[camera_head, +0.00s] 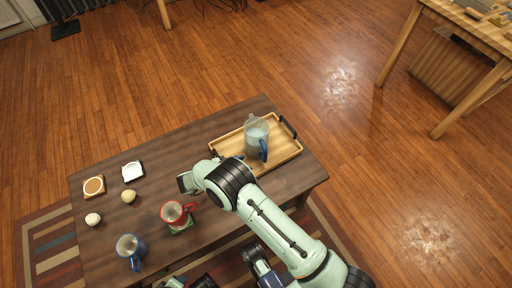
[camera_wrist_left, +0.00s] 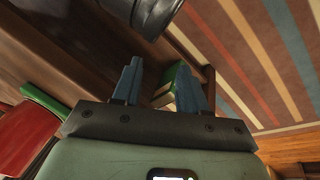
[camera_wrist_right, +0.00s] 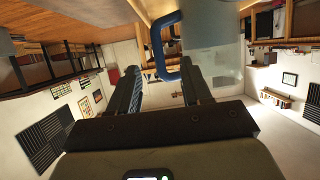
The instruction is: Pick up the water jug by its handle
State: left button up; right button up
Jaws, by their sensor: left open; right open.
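The water jug (camera_head: 257,133) is clear with pale contents and a blue handle (camera_head: 264,150). It stands upright on a wooden tray (camera_head: 284,155) at the table's right end. My right gripper (camera_head: 183,184) is open and empty, left of and nearer than the jug, partly hidden by its wrist. In the right wrist view the handle (camera_wrist_right: 160,48) shows beyond and between the open fingers (camera_wrist_right: 161,70), apart from them; the jug (camera_wrist_right: 212,50) is cut off at the top. My left gripper (camera_wrist_left: 158,70) is open and empty in the left wrist view, by the table's underside or edge.
A red mug (camera_head: 173,212) on a green base, a blue mug (camera_head: 127,246), two small square items (camera_head: 132,171) (camera_head: 93,186) and two round items (camera_head: 128,196) (camera_head: 92,219) stand on the dark table (camera_head: 200,145). A striped rug (camera_head: 50,255) lies below.

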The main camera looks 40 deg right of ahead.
aim_at(259, 144)
jog(key=shift+g, duration=0.3)
jog(key=x, duration=0.7)
jog(key=shift+f+b, duration=0.1)
jog(key=shift+b, duration=0.25)
jog(key=shift+b+x, duration=0.35)
jog(key=shift+x, duration=2.55)
grip_shut()
pick_arm(q)
jog(key=f, duration=0.1)
jog(key=s, duration=0.1)
jog(key=f, duration=0.1)
jog(key=shift+s+a+f+g, duration=0.25)
jog(key=shift+a+f+g, duration=0.05)
jog(key=shift+a+f, duration=0.1)
pick_arm(e)
jog(key=shift+a, duration=0.1)
